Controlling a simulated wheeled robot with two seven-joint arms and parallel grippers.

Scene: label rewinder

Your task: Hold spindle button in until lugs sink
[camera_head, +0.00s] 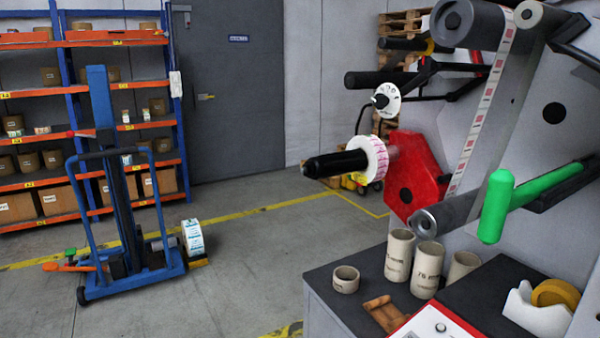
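A black spindle (335,164) sticks out to the left from the label rewinder, roughly level. A white roll with pink label edges (373,158) sits around it, between its free end and a red guard plate (422,176). A higher black shaft (366,80) lies above, near a white disc (386,99) with dark marks. Neither a button at the spindle's end nor any lugs can be made out at this size. Neither of my grippers is in view, and nothing touches the spindle's free end.
A green handle (495,207) juts out at the right, near a printed label web (485,110). Cardboard cores (427,270) and a tape dispenser (535,313) stand on a dark bench top (335,290).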

